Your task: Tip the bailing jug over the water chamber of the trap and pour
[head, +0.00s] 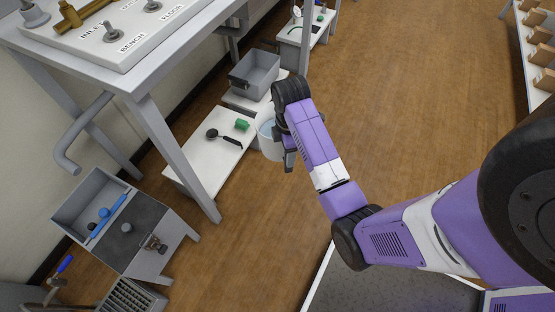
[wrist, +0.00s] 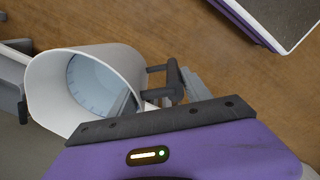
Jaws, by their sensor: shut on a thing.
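The white bailing jug (head: 268,146) is in my gripper (head: 288,158), beside the low white board in the head view. In the wrist view the jug (wrist: 50,95) shows its open mouth, a pale bluish inside with scale marks, and a dark handle (wrist: 174,82). My gripper is shut on the handle side; the fingertips are partly hidden. I cannot tell the water level for sure. The grey trap (head: 150,262) stands at the lower left in the head view, apart from the jug. Its open chamber (head: 80,190) holds a blue bar and a dark ball; a dark lid covers the part beside it.
The low white board (head: 190,176) carries a black scoop (head: 222,138) and a green block (head: 242,125). A grey bin (head: 254,74) stands behind. A table leg (head: 185,165) and a bent pipe (head: 78,135) rise near the trap. A slotted grate (head: 132,298) lies in front.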

